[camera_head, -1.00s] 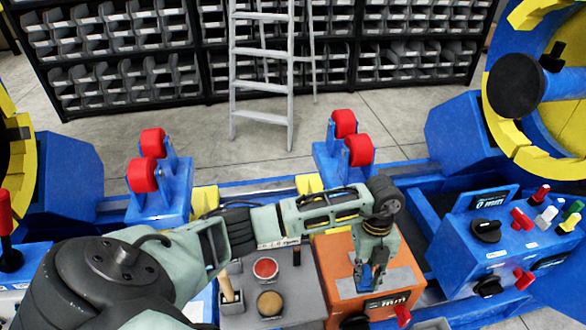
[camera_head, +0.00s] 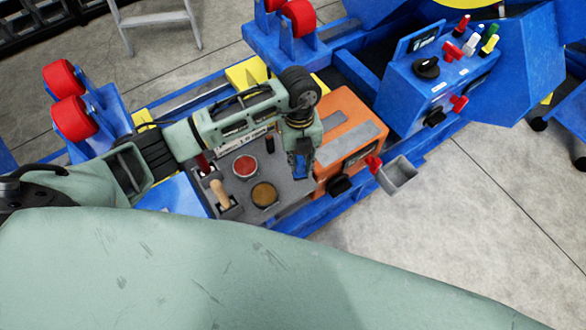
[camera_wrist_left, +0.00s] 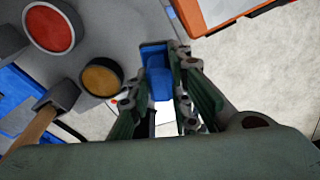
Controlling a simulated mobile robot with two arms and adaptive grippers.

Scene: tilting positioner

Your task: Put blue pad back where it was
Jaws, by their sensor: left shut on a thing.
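My left gripper (camera_head: 301,160) is shut on the blue pad and points down over the right side of the grey tray (camera_head: 288,196), beside the orange box. The blue pad (camera_wrist_left: 159,78) shows between the fingers in the left wrist view. I cannot tell whether it touches the tray. The orange box (camera_head: 345,112) has grey plates on its top. My right gripper is not in view.
A blue control box (camera_head: 430,85) with coloured switches stands at the right. A small grey bin (camera_head: 398,175) hangs in front.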

